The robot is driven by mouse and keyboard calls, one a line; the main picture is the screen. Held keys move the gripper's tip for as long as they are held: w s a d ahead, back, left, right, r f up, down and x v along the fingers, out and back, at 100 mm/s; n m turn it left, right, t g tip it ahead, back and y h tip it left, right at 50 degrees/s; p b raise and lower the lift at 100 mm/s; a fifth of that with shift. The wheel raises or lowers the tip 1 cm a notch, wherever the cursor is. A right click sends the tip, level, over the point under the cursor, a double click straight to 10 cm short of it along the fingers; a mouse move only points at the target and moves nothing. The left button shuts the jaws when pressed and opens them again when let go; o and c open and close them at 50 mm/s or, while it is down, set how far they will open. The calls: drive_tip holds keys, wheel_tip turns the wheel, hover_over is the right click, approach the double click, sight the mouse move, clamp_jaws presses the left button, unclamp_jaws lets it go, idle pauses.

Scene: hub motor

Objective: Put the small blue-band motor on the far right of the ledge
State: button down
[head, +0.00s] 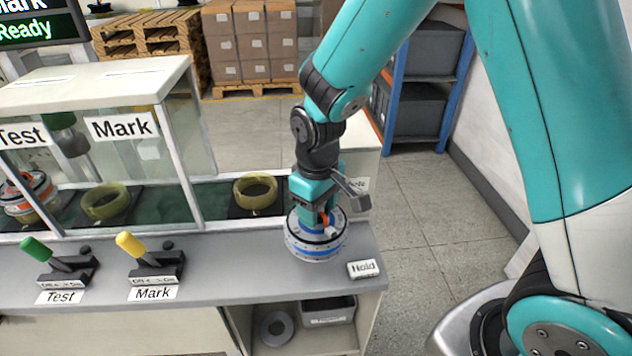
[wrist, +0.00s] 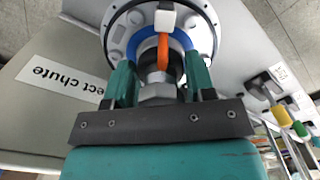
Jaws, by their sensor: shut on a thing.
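The small blue-band motor (head: 316,240) is a round silver hub with a blue band, at the right end of the grey ledge (head: 225,262) in the head view. My gripper (head: 317,213) is above it, shut on its central shaft. In the wrist view the motor (wrist: 160,32) shows its silver rim, blue ring and an orange cable with a white plug, and the fingers of my gripper (wrist: 158,85) close on the shaft from both sides. The motor looks upright at the ledge. I cannot tell whether its underside touches the surface.
A Hold label (head: 364,268) lies right of the motor. Test (head: 58,262) and Mark (head: 150,259) levers stand on the ledge to the left. An olive ring (head: 255,191) sits behind. A reject chute label (wrist: 66,77) shows in the wrist view. The ledge between the Mark lever and motor is clear.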

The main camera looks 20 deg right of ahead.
drive_tip(key=shift+f, duration=2.75)
drive_tip(key=shift+f, duration=0.1)
drive_tip(key=shift+c, duration=2.3)
unclamp_jaws()
wheel_tip(320, 180, up, 12)
drive_tip(key=shift+f, duration=0.25)
drive_tip(key=s+a+r+y, duration=0.2)
drive_tip(key=s+r, duration=0.3)
drive_tip(key=s, duration=0.4)
drive_tip(key=s+a+r+n+y, duration=0.1)
drive_tip(key=s+a+r+y, duration=0.1)
drive_tip(key=s+r, duration=0.3)
drive_tip(key=s, duration=0.4)
drive_tip(key=shift+s+a+r+n, duration=0.25)
drive_tip(key=shift+s+a+n, duration=0.05)
drive_tip(key=shift+a, duration=0.05)
